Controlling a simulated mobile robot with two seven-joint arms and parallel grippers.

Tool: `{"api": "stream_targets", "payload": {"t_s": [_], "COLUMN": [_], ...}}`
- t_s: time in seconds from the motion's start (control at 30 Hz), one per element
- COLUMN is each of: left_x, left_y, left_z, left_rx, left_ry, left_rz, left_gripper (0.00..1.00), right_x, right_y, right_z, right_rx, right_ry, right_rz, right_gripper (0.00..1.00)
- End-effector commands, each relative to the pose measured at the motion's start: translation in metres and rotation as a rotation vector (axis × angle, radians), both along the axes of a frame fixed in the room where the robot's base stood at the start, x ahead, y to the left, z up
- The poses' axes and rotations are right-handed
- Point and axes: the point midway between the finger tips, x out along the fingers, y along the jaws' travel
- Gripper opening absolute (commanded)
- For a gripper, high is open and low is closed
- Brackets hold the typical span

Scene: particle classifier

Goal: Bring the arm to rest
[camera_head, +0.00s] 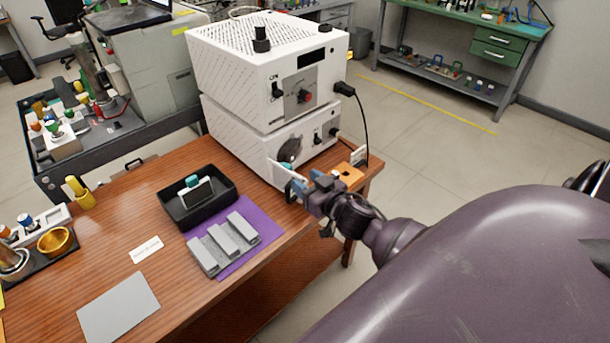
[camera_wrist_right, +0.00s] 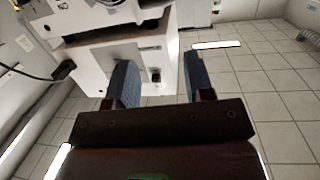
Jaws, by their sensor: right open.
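My right arm (camera_head: 385,235) reaches in from the right over the right end of the wooden table. Its gripper (camera_head: 285,180) is close in front of the lower white unit (camera_head: 265,140) of a two-unit stack. I cannot tell whether it touches the unit. In the right wrist view the two blue fingers (camera_wrist_right: 161,80) stand apart with nothing between them. A white box face (camera_wrist_right: 112,62) with a small dark switch shows beyond them. My left gripper is not in view.
The upper white unit (camera_head: 265,65) has knobs and a black cable. An orange block (camera_head: 348,177) sits by the gripper. A black tray (camera_head: 172,208), a purple mat (camera_head: 262,227) with grey bars, and a grey plate (camera_head: 118,307) lie on the table (camera_head: 125,205). Floor is open behind.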

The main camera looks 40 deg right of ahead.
Motion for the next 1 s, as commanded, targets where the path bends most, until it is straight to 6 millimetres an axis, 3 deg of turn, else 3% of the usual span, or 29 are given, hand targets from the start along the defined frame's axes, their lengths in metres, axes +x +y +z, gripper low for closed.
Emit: {"api": "stream_targets", "payload": {"t_s": [0.5,0.77,0.87,1.0], "left_x": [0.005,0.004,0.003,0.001], "left_y": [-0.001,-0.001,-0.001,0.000], "left_z": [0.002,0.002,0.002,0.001], "left_rx": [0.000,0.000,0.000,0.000], "left_ry": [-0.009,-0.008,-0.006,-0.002], "left_rz": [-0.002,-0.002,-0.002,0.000], "left_gripper": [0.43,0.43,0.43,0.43], "right_x": [0.001,0.000,-0.009,-0.040], "right_y": [0.000,0.002,0.014,0.036], "right_z": [0.001,-0.001,-0.011,-0.041], "right_rx": [-0.014,-0.237,-0.300,-0.330], "right_ry": [-0.002,0.032,0.072,0.162], "right_rz": [0.002,0.026,0.044,0.073], "right_gripper": [0.48,0.48,0.48,0.48]}}
